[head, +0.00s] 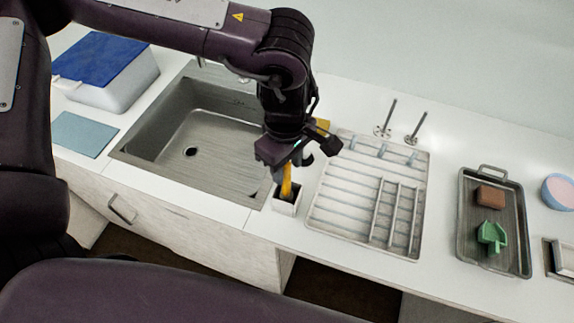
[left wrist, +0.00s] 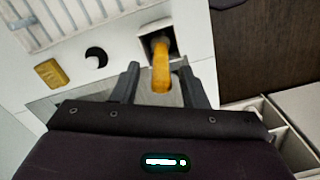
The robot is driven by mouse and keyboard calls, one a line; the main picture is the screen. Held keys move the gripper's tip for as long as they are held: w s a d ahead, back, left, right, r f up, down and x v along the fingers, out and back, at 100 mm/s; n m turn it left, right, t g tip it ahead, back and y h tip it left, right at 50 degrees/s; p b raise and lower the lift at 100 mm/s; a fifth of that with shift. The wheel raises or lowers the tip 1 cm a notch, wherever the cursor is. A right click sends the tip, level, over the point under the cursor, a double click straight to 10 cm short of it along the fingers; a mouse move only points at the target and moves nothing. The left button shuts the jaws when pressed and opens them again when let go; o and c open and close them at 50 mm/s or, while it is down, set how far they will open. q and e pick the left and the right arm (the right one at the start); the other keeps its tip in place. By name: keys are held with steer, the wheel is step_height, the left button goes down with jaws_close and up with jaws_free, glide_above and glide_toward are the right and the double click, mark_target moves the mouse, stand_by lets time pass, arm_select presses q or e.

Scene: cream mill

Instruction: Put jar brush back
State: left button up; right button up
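The jar brush, with a yellow-orange handle (head: 286,181), stands in a small white square holder (head: 285,208) on the counter, between the sink and the drying rack. In the left wrist view the handle (left wrist: 161,72) rises from the dark opening of the holder (left wrist: 157,30). Its lower end is hidden inside. My left gripper (head: 286,166) is over the holder, and in the left wrist view its fingers (left wrist: 162,88) are apart on either side of the handle, with a visible gap at each side. My right gripper is not in view.
The sink (head: 207,140) is left of the holder and the drying rack (head: 350,205) is right. A dark tray (head: 506,252) holds a brown block and a green scoop. A blue-lidded box (head: 105,75) stands far left.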

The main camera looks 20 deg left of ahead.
arm_select(q)
step_height(320, 180, up, 11)
steer(key=b, duration=0.1)
steer(key=shift+b, duration=0.35)
stand_by(0.3)
